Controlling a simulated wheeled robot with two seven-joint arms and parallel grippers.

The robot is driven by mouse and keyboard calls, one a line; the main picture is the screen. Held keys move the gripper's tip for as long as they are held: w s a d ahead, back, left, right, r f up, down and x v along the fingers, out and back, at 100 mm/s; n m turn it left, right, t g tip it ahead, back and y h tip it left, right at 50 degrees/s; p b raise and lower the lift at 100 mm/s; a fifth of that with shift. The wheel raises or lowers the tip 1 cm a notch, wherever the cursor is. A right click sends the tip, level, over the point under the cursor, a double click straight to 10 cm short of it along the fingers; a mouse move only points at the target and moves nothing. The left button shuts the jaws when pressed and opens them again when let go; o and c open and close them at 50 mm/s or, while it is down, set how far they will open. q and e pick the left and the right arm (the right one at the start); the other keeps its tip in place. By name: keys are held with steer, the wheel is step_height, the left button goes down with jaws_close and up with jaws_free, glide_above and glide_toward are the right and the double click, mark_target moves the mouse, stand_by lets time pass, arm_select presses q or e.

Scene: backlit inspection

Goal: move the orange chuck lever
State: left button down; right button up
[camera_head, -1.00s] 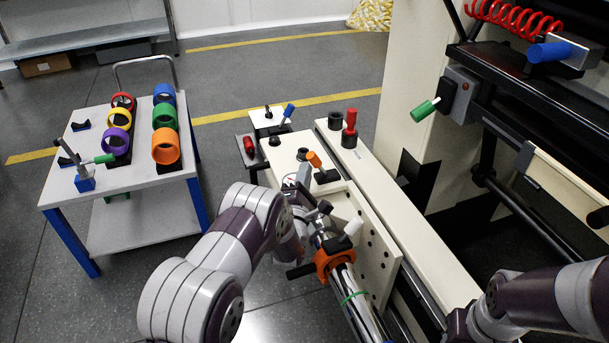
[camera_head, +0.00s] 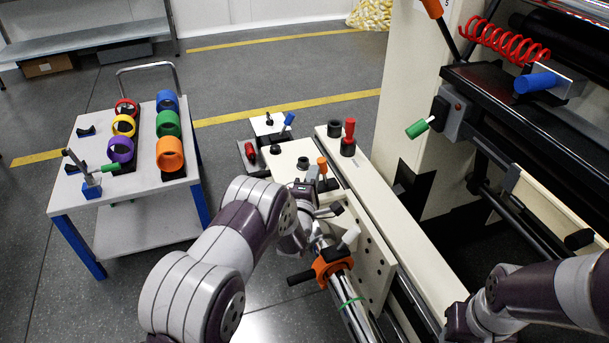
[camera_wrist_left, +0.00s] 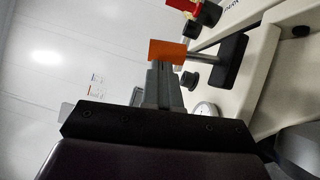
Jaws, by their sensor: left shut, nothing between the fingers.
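The orange chuck lever (camera_head: 322,165) stands nearly upright on its black hub (camera_head: 328,183), on the cream machine in the head view. In the left wrist view its orange grip (camera_wrist_left: 168,51) sits on a grey rod that runs to the black hub (camera_wrist_left: 231,58). My left gripper (camera_head: 311,174) is beside the lever, on its left in the head view. In the wrist view the left fingers (camera_wrist_left: 162,70) are shut and empty, their tips at the orange grip, seemingly touching it. Of my right arm only links show at lower right; its gripper is out of view.
A red knob (camera_head: 349,130) stands behind the lever. An orange collar with a white-tipped handle (camera_head: 330,268) is nearer me. A dial gauge (camera_wrist_left: 206,110) shows beside the fingers in the wrist view. A trolley (camera_head: 120,235) with coloured rings stands at left.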

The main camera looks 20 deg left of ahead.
arm_select(q)
steer(key=d+r+m+p, duration=0.1)
steer(key=w+m+g+p, duration=0.1)
steer(key=shift+w+d+r+m+g+p, duration=0.1)
steer(key=shift+d+r+m+g+p, duration=0.2)
steer(key=shift+d+r+p, duration=0.1)
steer(key=shift+w+d+f+m+g+p, duration=0.1)
steer(key=shift+w+d+m+g+p, duration=0.5)
steer(key=shift+d, duration=0.25)
steer(key=shift+w+d+f+m+g+p, duration=0.1)
steer(key=shift+w+d+m+g+p, duration=0.25)
steer(key=shift+w+d+m, duration=0.35)
steer(key=shift+s+d+r, duration=0.1)
steer(key=shift+s+d, duration=0.05)
